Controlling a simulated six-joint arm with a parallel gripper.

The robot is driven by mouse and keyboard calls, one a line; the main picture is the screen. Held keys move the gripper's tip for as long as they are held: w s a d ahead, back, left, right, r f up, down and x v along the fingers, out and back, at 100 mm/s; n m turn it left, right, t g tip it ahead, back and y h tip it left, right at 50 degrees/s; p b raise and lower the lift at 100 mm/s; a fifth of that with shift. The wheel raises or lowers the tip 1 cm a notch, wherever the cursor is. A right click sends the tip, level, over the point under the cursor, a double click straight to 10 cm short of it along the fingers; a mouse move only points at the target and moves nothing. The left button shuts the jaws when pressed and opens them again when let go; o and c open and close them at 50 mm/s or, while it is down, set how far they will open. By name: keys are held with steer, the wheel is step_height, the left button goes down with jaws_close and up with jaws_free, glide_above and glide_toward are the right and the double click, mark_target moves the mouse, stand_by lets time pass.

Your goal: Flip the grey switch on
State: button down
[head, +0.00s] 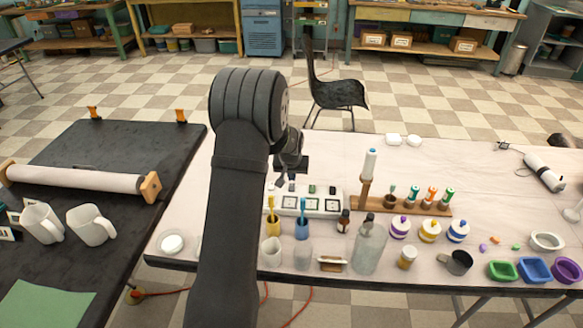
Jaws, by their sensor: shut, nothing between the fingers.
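A white switch panel (325,213) lies on the pale table, with a row of dark-framed squares on its face. Small switches stand along its back edge: a dark greenish one (312,189), a dark one (332,190) and a greyish one (291,187). They are too small to tell which way each is set. My gripper (284,178) is shut and empty, just above and behind the panel's left part. My arm hides the table to the left of the panel, and I cannot tell whether the gripper touches a switch.
A wooden rack (434,209) holds several colourful-topped tubes. The table behind the panel is mostly clear.

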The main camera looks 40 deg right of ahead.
mark_target(292, 187)
steer(key=shift+w+f, duration=0.1)
steer(key=shift+f, duration=1)
steer(key=shift+d, duration=0.1)
steer(key=shift+f, duration=0.2)
steer(key=shift+s+a, duration=0.55)
